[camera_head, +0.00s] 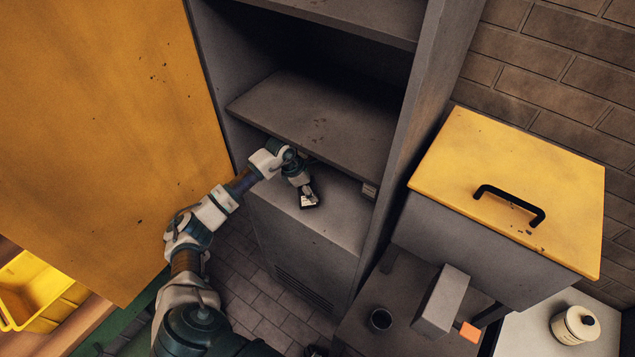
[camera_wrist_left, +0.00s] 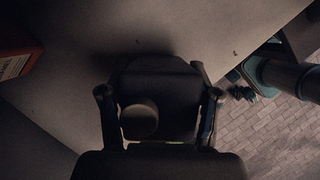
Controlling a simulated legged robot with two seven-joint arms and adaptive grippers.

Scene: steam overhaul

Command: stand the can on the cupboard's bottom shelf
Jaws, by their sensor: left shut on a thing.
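The open cupboard (camera_head: 409,120) stands in the middle of the head view. Its bottom shelf (camera_head: 325,235) is a bare grey surface below a middle shelf (camera_head: 315,115). My left gripper (camera_head: 308,199) is low over the bottom shelf, under the middle shelf's front edge. In the left wrist view its fingers (camera_wrist_left: 160,110) are shut on the can (camera_wrist_left: 160,85), a dark, blocky body with a round cap. I cannot tell whether the can's base touches the shelf. My right gripper is not clearly seen.
A red box (camera_wrist_left: 14,62) with a pale label is near the can's left in the wrist view. The yellow cupboard door (camera_head: 110,130) stands open at left. A yellow-lidded chest (camera_head: 510,190), a dark mug (camera_head: 381,319) and a cream jar (camera_head: 574,326) are at right.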

